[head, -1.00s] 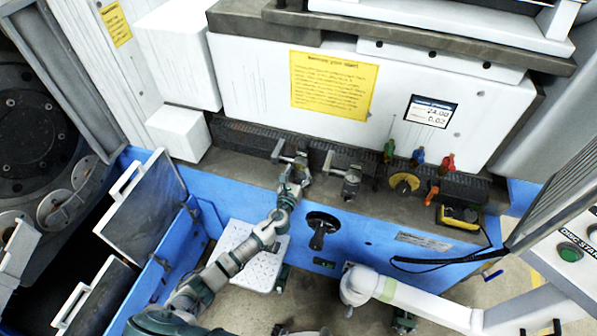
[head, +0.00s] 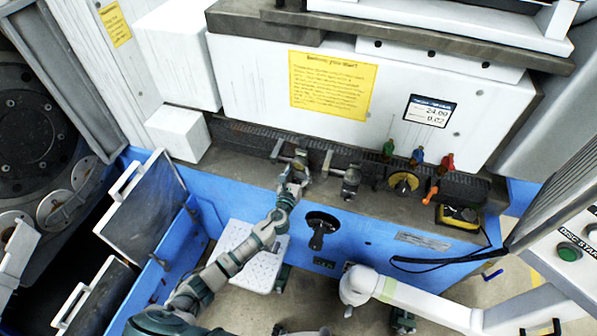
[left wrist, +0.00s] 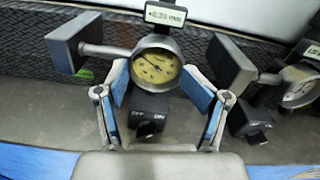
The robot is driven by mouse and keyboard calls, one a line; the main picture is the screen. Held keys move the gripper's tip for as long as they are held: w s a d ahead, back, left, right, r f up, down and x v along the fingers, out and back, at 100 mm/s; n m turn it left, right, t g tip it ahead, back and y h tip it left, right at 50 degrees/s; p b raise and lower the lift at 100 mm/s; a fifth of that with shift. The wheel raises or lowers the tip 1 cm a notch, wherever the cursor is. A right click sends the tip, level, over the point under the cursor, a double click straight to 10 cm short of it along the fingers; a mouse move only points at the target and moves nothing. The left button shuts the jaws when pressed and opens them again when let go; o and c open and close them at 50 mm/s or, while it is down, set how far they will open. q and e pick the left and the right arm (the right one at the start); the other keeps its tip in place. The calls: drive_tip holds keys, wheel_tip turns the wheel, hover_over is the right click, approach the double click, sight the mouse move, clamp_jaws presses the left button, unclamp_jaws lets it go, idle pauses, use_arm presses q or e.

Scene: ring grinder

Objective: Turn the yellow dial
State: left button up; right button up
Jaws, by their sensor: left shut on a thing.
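The yellow dial (head: 403,184) is a round disc with a dark knob across it, on the machine's ledge below the coloured levers. My left gripper (head: 293,174) is well to its left, at a small gauge unit on the same ledge. In the left wrist view, my left gripper's blue-padded fingers (left wrist: 158,88) are on either side of this gauge (left wrist: 157,67), which has a round yellowish face. They are shut on it, though the exact contact is hard to see. My right gripper is not in view.
A second gauge unit (head: 345,181) stands between my left gripper and the yellow dial. Green, blue and red levers (head: 418,157) rise behind the dial. A black handwheel (head: 318,230) is on the blue front. A yellow-black device (head: 459,215) sits at the ledge's right.

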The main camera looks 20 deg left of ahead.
use_arm(q)
drive_tip(key=o, duration=1)
drive_tip(key=shift+w+a+r, duration=0.15)
drive_tip(key=shift+a+r, duration=0.05)
drive_tip(key=shift+r, duration=0.05)
drive_tip(key=shift+w+f, duration=0.15)
drive_tip(key=shift+f, duration=0.1)
drive_tip(key=s, duration=1.2)
drive_tip(key=shift+a, duration=0.2)
drive_tip(key=shift+f, duration=0.1)
